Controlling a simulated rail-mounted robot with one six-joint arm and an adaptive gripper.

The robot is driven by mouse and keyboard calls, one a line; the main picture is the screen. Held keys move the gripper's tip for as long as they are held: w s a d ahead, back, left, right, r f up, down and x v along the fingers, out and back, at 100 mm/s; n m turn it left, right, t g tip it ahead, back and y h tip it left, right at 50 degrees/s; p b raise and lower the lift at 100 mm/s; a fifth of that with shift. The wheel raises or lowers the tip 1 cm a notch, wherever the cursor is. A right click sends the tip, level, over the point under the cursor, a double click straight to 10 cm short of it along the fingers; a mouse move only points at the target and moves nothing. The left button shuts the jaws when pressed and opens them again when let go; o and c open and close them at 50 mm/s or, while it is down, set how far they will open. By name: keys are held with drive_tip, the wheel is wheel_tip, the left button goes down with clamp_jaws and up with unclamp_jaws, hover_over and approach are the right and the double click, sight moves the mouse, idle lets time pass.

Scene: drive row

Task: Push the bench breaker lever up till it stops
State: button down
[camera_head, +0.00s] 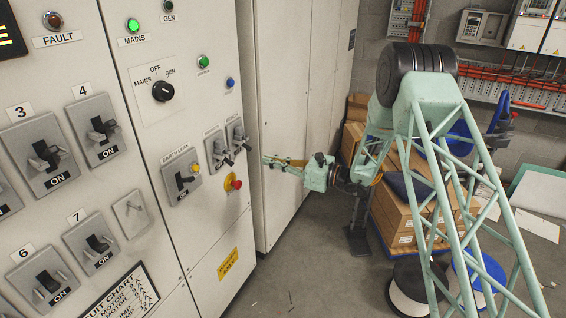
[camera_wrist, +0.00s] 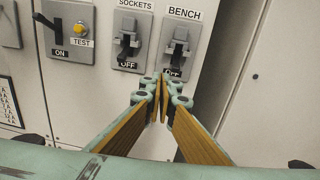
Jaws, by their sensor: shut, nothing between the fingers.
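The bench breaker (camera_wrist: 179,44) is a grey plate with a dark lever, under a BENCH label in the wrist view. Its lever (camera_wrist: 178,53) points down toward the OFF mark, which my gripper partly hides. In the head view the bench breaker (camera_head: 239,134) is the right one of a pair on the cabinet. My gripper (camera_wrist: 164,83) is shut and empty, its fingertips in front of the panel just below the bench breaker in the wrist view. In the head view my gripper (camera_head: 268,160) is right of the breakers. I cannot tell whether it touches anything.
The sockets breaker (camera_wrist: 131,41) sits close to the left, its lever down at OFF. Farther left is the earth leak breaker (camera_wrist: 67,29) with a yellow test button. A red emergency button (camera_head: 236,184) is below. Cardboard boxes (camera_head: 402,207) stand behind my arm.

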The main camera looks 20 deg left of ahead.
sight(243, 145)
drive_tip(key=shift+w+d+f+m+t, duration=0.25)
drive_tip(key=shift+w+d+f+m, duration=0.05)
drive_tip(key=shift+w+f, duration=0.25)
drive_tip(key=shift+w+d+f+m+t, duration=0.25)
drive_tip(key=shift+w+f+m, duration=0.05)
drive_tip(key=shift+w+f, duration=0.2)
drive_tip(key=shift+a, duration=0.2)
drive_tip(key=x, duration=0.9)
drive_tip(key=shift+a+b, duration=0.25)
drive_tip(key=shift+b, duration=0.05)
idle(0.3)
drive_tip(key=shift+r, duration=0.45)
idle(0.9)
drive_tip(key=shift+f, duration=0.3)
drive_tip(key=shift+f+b, duration=0.55)
drive_tip(key=shift+f, duration=0.15)
